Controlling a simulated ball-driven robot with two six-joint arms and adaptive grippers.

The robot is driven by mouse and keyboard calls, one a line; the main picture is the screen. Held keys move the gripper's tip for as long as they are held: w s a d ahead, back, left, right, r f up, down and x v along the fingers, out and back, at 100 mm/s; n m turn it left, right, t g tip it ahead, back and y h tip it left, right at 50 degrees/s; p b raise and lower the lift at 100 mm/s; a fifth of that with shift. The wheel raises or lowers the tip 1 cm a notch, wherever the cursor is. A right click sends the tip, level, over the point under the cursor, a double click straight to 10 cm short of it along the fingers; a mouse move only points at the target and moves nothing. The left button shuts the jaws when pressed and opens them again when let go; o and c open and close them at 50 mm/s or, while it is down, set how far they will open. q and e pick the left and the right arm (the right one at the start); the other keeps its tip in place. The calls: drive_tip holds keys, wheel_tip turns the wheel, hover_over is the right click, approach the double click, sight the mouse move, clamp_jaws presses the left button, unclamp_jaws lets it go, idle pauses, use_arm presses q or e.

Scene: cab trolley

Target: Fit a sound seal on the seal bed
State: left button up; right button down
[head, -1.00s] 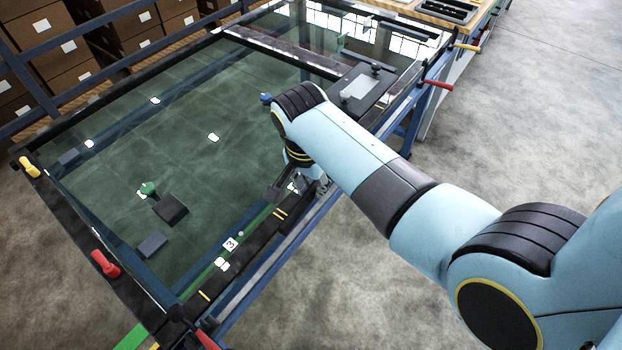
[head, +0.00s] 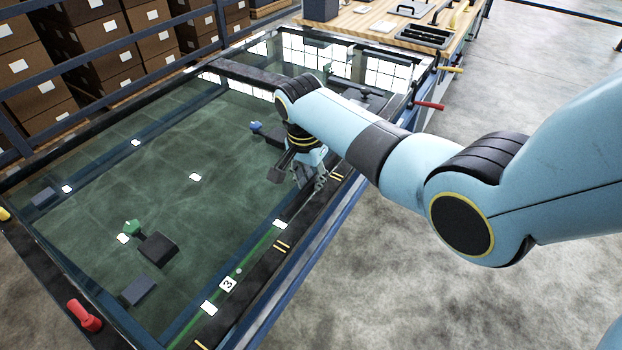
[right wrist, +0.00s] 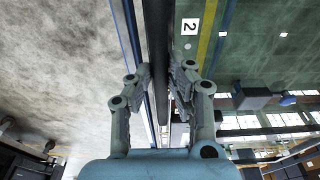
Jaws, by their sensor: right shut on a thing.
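My right gripper (head: 318,186) is low over the near right edge of the glass-topped trolley. In the right wrist view its two fingers (right wrist: 167,88) are closed about a long dark strip (right wrist: 158,45), which runs between them and away toward the top. Whether the strip is a sound seal cannot be told. A black rail with pairs of yellow marks (head: 262,262) runs along the trolley's near edge under the gripper; the seal bed cannot be told apart from it. My left gripper is not in view.
A dark block (head: 158,248), a grey block (head: 137,291), a green knob (head: 131,227) and a blue knob (head: 256,127) are on the dark green top. Red handles (head: 84,315) (head: 430,106) stick out at the edges. A wooden bench (head: 375,24) stands behind. Open floor lies at right.

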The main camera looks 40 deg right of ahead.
sight(310, 182)
drive_tip(key=shift+f+b, duration=1.6)
drive_tip(key=shift+f, duration=0.15)
drive_tip(key=shift+f+b, duration=1.05)
drive_tip(key=shift+f, duration=0.4)
drive_tip(key=c, duration=1.1)
unclamp_jaws()
drive_tip(key=shift+c, duration=0.2)
